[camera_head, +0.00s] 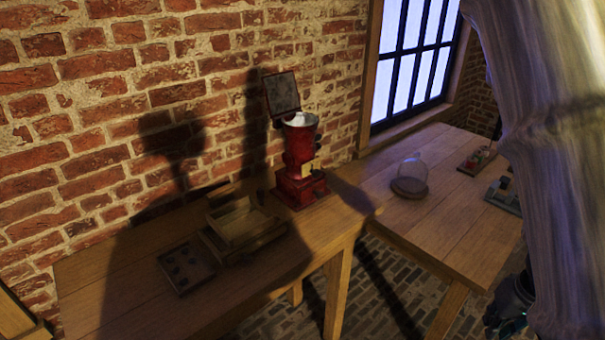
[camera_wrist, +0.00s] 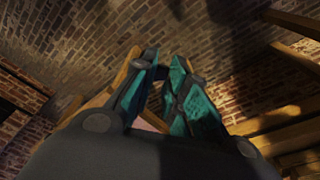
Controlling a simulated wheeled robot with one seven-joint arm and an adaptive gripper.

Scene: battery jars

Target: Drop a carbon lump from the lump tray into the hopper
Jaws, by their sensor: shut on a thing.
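The lump tray (camera_head: 207,277), a dark shallow tray holding several small dark lumps (camera_head: 183,262), lies on the left bench in shadow. The red machine (camera_head: 300,160) at the back of that bench has a pale hopper mouth (camera_head: 299,119) on top, with its square lid (camera_head: 282,93) raised. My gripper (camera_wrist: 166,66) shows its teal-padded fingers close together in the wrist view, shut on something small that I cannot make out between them. In the head view, part of my gripper shows low at the right, far from the tray and hopper.
A wooden box (camera_head: 262,240) stands between the lump tray and the red machine. The right bench (camera_head: 440,220) carries a glass dome on a wooden base (camera_head: 410,188) and small trays near its far edge. A gap separates the benches. My arm covers the right side.

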